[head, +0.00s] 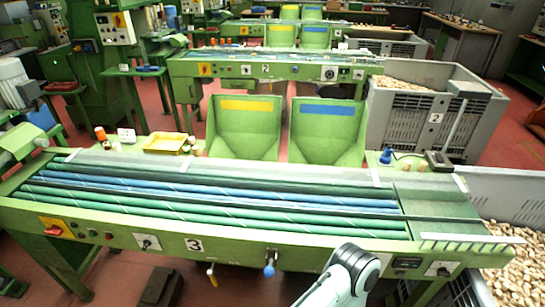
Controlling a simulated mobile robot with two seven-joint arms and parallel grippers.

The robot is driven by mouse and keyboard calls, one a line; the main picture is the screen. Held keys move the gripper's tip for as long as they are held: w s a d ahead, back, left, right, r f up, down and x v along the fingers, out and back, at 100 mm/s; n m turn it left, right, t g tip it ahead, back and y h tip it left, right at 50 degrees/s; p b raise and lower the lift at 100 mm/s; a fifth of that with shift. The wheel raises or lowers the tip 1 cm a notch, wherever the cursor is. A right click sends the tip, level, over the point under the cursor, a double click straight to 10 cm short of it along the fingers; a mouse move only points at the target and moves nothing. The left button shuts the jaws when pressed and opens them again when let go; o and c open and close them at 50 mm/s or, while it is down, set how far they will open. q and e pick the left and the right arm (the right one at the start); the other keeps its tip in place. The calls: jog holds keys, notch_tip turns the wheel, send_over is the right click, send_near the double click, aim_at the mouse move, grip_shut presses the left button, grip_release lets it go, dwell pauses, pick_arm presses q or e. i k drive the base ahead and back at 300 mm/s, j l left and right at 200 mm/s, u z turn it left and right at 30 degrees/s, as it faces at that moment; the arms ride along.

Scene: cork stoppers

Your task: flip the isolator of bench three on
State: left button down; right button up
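Bench three (240,246) stands right in front of me, a long green bench with a "3" plate (194,245) on its front panel. Its isolator (56,228) is a yellow plate with a red handle at the left end of that panel. The handle looks roughly level, but it is too small to read its position for sure. Part of my own arm, white and dark grey, shows at the bottom right of centre. Neither gripper shows in the head view, and nothing of mine is at the isolator.
Bench two (300,72) behind has a similar yellow isolator (205,70). A crate of corks (510,190) stands at right. A dark block (160,287) lies on the floor.

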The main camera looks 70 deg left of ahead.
aim_at(54, 230)
jog(key=u, duration=4.3)
jog(key=i+j+z, duration=0.15)
jog(key=i+j, duration=0.4)
jog(key=i, duration=0.25)
jog(key=i+j+z, duration=0.15)
jog(key=i+j, duration=0.5)
jog(key=i, duration=0.15)
